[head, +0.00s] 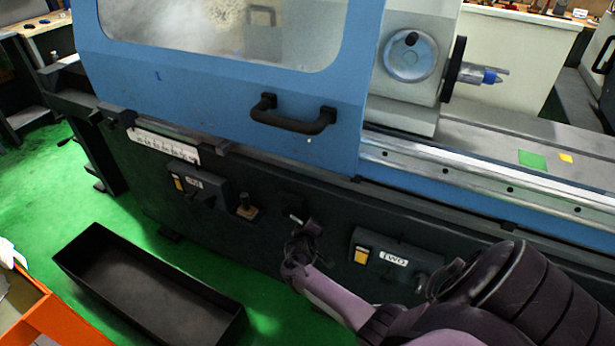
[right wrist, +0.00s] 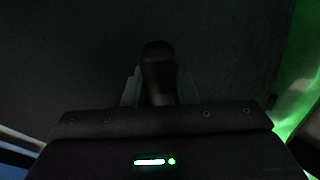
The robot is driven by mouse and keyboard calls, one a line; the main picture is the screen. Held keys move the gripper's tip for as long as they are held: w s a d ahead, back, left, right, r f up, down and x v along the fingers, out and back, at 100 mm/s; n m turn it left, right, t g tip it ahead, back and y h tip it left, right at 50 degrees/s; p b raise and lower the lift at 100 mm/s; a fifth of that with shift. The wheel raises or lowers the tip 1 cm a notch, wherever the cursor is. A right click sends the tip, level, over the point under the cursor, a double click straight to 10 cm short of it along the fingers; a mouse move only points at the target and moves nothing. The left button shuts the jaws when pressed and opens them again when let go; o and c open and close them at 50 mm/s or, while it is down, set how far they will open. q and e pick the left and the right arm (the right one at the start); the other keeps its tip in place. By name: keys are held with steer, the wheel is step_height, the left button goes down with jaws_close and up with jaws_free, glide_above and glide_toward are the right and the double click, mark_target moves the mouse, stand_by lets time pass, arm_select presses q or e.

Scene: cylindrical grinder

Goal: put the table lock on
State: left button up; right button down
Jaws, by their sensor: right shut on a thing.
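My right gripper (head: 297,232) is at the machine's dark front panel, between the panel labels ONE and TWO. In the right wrist view my gripper (right wrist: 158,92) is shut on a dark rounded handle (right wrist: 158,65), with a finger on each side of it. The handle looks like the table lock's lever, but its base and which way it is set are hidden in the dark. A small pale pin (head: 294,218) shows just above the gripper in the head view. My left gripper is not in view.
A lever unit labelled ONE (head: 195,184) and a short knob (head: 247,207) are left of my gripper. A unit labelled TWO (head: 393,257) is to the right. The blue door's black handle (head: 292,115) is above. A black open bin (head: 150,290) stands on the green floor.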

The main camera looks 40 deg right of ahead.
steer(key=shift+s+d+r+n+g+h+p, duration=0.1)
steer(key=shift+s+r+n+g+h+p, duration=0.1)
steer(key=shift+r+n+g+p, duration=0.35)
steer(key=shift+s+r+n+g+h+p, duration=0.2)
steer(key=shift+r+n+g+p, duration=0.15)
steer(key=shift+r+g+p, duration=0.3)
steer(key=shift+w+r, duration=0.1)
steer(key=shift+r, duration=0.05)
steer(key=c, duration=1.2)
jaws_free()
steer(key=shift+o, duration=0.2)
steer(key=p+v, duration=0.2)
steer(key=v, duration=0.5)
steer(key=shift+a+r, duration=0.2)
steer(key=shift+a, duration=0.1)
